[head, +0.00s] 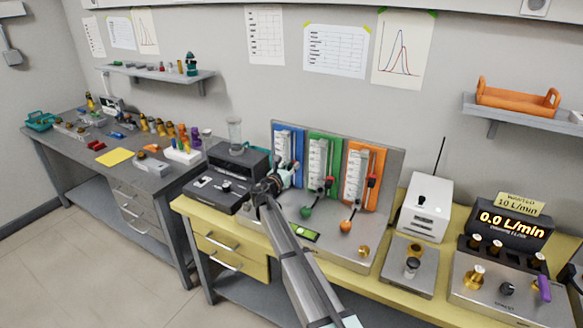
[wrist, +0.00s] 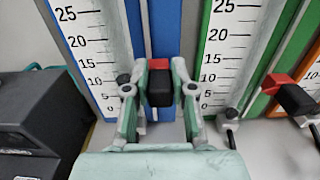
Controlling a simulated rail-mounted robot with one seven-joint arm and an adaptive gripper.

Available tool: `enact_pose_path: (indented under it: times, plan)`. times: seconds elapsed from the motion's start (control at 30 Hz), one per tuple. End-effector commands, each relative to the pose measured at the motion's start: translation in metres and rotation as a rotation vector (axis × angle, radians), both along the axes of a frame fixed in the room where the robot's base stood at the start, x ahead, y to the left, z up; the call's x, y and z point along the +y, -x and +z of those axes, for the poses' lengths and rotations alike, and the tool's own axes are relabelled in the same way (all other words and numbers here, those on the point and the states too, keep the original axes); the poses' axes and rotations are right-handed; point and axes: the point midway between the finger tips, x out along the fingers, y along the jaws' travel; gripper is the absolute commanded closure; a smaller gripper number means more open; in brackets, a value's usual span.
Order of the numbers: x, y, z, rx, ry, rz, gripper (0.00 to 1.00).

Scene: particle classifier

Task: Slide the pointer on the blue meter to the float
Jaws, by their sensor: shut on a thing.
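The blue meter (head: 299,147) is the leftmost of three panels on a grey stand, with a white scale (wrist: 88,45) marked 0 to 25. Its pointer (wrist: 159,64), a small block with a red top and black front, sits on a rail to the right of the scale. My gripper (wrist: 158,88) is shut on this pointer, one finger on each side, in front of the lower part of the panel. In the head view my gripper (head: 281,179) hides the lower part of the blue meter. I cannot make out the blue meter's float in either view.
The green meter (head: 335,150) is close on the right, with its own red-and-black pointer (wrist: 292,92). The orange meter (head: 379,165) is beyond it. A dark box (wrist: 40,115) stands close on the left. Knobs (head: 345,226) stick out below the panels.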

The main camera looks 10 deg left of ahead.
Motion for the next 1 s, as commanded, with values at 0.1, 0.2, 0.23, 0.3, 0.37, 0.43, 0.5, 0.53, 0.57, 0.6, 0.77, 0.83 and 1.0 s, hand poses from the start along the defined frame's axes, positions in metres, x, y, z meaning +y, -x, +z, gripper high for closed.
enact_pose_path:
  times: [0.1,0.2,0.23,0.3,0.37,0.43,0.5,0.53,0.57,0.6,0.77,0.83,1.0]
  plan:
    - [-0.001,0.0,-0.012,0.001,0.0,-0.001,1.0]
    - [0.0,0.0,-0.01,0.001,0.0,-0.001,1.0]
    - [0.0,0.0,-0.01,0.001,0.0,-0.001,1.0]
    - [0.0,0.0,-0.009,0.001,0.0,-0.001,1.0]
    - [0.0,0.0,-0.009,0.001,0.0,-0.001,1.0]
    - [0.0,0.0,-0.009,0.001,0.0,-0.001,0.51]
    - [0.0,0.0,-0.009,0.001,0.0,-0.001,0.5]
    - [0.0,0.0,-0.009,0.001,0.0,-0.001,0.5]
    - [0.0,0.0,-0.009,0.001,0.0,-0.001,0.5]
    - [0.0,0.0,-0.009,0.001,0.0,-0.001,0.5]
    - [0.0,0.001,-0.009,0.001,0.0,0.0,0.5]
    - [0.001,0.004,-0.009,0.001,0.0,0.0,0.5]
    - [0.008,0.023,-0.009,0.001,0.0,0.002,0.5]
